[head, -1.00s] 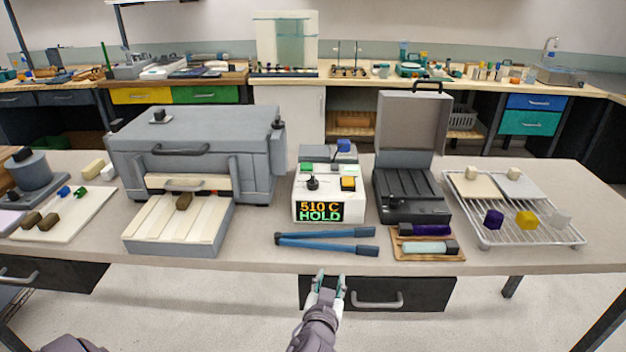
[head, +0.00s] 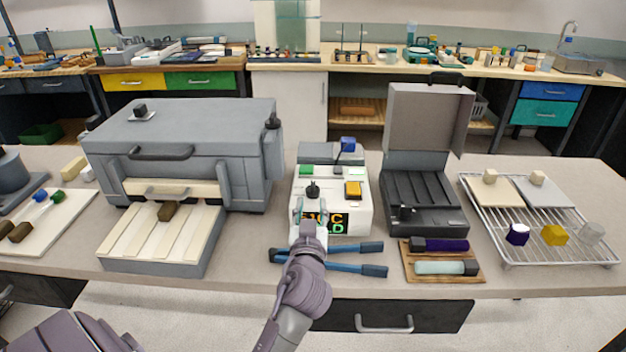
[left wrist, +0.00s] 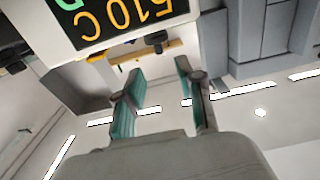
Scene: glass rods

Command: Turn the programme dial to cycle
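The programme dial is a black knob (head: 312,190) on the sloped top of the white control box (head: 352,213). A green button (head: 306,170) and a yellow-orange button (head: 353,190) are on the same box. Its front display (head: 340,221) is partly hidden by my left gripper; the left wrist view shows "510 C" upside down on the display (left wrist: 130,18). My left gripper (head: 311,209) is in front of the box, just below the dial, and looks apart from it. In the left wrist view its two fingers (left wrist: 158,88) are spread with nothing between them. My right gripper is not in view.
A grey kiln (head: 185,135) stands left of the box. An open black case (head: 425,190) stands to the right. Blue tongs (head: 350,268) lie in front, under my left arm. A wire rack (head: 560,258) with several small blocks is at far right.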

